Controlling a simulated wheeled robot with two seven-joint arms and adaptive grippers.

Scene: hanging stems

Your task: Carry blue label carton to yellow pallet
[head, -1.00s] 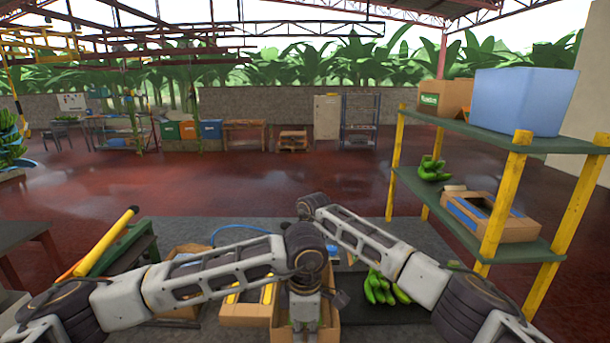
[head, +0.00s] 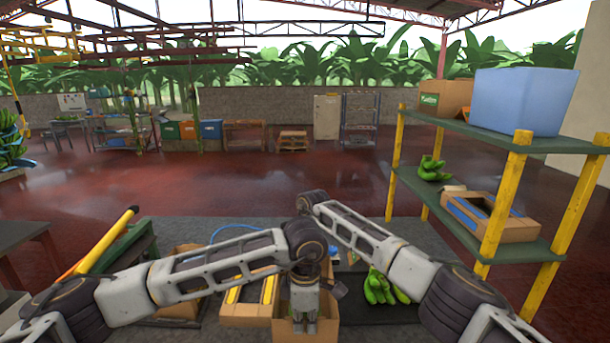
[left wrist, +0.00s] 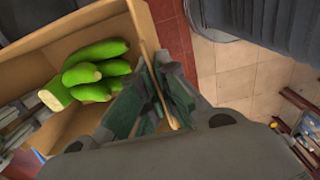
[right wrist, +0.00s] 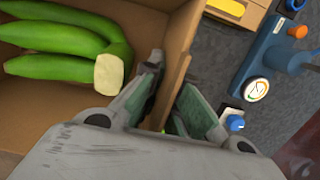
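A brown carton (head: 329,327) with green bananas (left wrist: 92,68) inside stands low in front of me in the head view. Its label side is hidden, so I cannot tell its label colour. My left gripper (left wrist: 152,72) has its fingers close together on one wall of this carton, one finger inside and one outside. My right gripper (right wrist: 169,80) straddles a carton wall with its fingers apart. A gap shows between the wall and the outer finger. Bananas (right wrist: 70,45) also show in the right wrist view. I cannot make out a yellow pallet.
A carton with yellow strips (head: 245,310) stands just left. Loose bananas (head: 382,288) lie on a dark mat at right. A green shelf (head: 505,255) with yellow posts holds a blue bin (head: 520,100) and cartons. The red floor (head: 300,185) beyond is open.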

